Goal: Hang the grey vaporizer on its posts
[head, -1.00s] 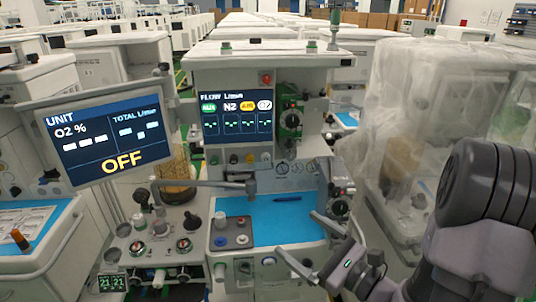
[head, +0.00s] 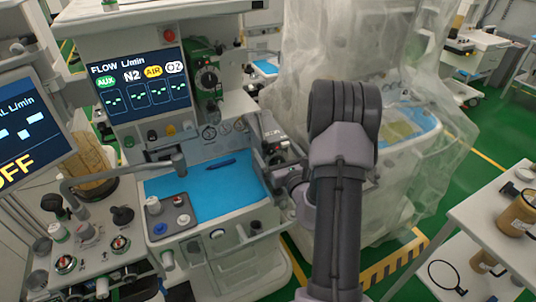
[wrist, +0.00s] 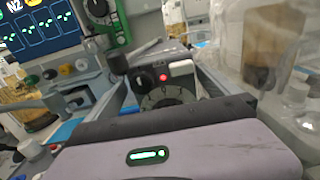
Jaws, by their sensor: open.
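A grey unit with a round dial, a red button and a dark knob, which looks like the grey vaporizer (wrist: 168,92), is in the middle of the wrist view. It sits low at the right side of the anaesthesia machine; in the head view my arm and gripper partly cover that spot. My gripper (wrist: 160,75) is open, with one finger to each side of the unit in the wrist view. Contact cannot be told. In the head view my gripper (head: 276,157) is beside the blue worktop's right edge. The posts cannot be made out.
A green-trimmed vaporizer (head: 207,82) hangs beside the flow screen (head: 138,88). The blue worktop (head: 210,190) holds a pen. A plastic-draped cart (head: 330,50) stands close on the right. A white table (head: 485,215) with brown-bodied items is at far right; green floor lies between.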

